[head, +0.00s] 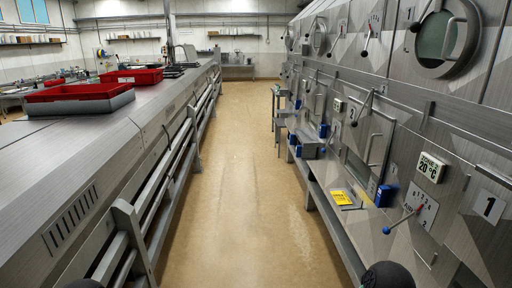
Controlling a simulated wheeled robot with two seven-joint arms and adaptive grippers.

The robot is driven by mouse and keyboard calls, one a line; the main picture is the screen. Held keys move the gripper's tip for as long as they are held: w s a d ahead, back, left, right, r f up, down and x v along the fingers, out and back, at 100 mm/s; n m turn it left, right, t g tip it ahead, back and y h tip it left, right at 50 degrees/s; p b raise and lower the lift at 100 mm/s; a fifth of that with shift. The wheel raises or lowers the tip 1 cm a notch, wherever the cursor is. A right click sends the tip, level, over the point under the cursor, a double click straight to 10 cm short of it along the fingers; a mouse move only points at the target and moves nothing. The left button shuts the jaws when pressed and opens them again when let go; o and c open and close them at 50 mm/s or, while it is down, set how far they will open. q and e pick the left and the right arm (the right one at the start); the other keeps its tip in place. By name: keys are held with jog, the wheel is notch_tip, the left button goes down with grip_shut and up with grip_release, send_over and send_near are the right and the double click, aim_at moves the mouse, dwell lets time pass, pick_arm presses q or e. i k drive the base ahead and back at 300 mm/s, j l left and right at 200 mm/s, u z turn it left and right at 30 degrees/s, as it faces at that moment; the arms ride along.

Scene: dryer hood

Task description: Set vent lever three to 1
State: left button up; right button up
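Several levers are on the steel dryer wall (455,110) on the right. A dark lever (362,106) sits mid-wall near a "2" label (353,114). Another dark lever (366,43) hangs downward from a scale plate (375,21) higher up, left of the round window. Smaller levers farther down the wall are too small to read. I cannot tell which is vent lever three. Neither gripper is in view.
A tan floor aisle (247,160) runs clear between the wall and a long steel counter (105,150) on the left. Red trays (80,91) stand on the counter. Dark rounded parts of mine show at the bottom edge.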

aim_at(329, 55)
jog(key=i+z, duration=0.25)
jog(key=i, duration=0.25)
jog(key=i+j+z, duration=0.2)
jog(key=i, duration=0.25)
jog(key=i+j+z, duration=0.25)
jog(key=i, duration=0.25)
jog(key=i+j+z, duration=0.25)
jog(key=i+j, duration=0.1)
jog(key=i, duration=0.1)
